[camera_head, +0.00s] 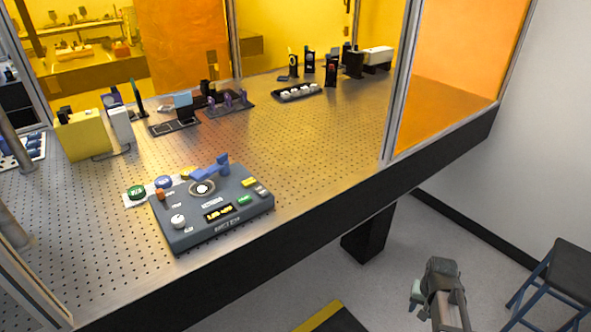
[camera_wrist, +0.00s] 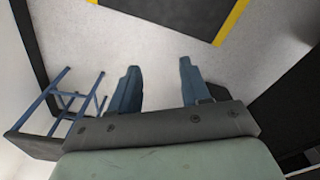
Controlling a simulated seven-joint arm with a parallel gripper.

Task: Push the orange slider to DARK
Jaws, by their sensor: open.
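The dark grey control box (camera_head: 215,215) sits near the front edge of the perforated optical table. A small orange slider knob (camera_head: 160,194) shows at its upper left corner. The label beside the knob is too small to read, so I cannot tell which position it is at. My gripper (camera_head: 418,290) is off the table at the lower right, over the floor and well apart from the box. In the wrist view my gripper (camera_wrist: 158,88) is open and empty, with its two blue-grey fingers apart above the floor.
Green and blue round buttons (camera_head: 137,191) lie behind the box. Optics stand on the table's far part, with a yellow block (camera_head: 84,136) at left. A metal post (camera_head: 398,80) and orange panel (camera_head: 450,50) rise at the table's right. A stool (camera_head: 560,280) stands at far right.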

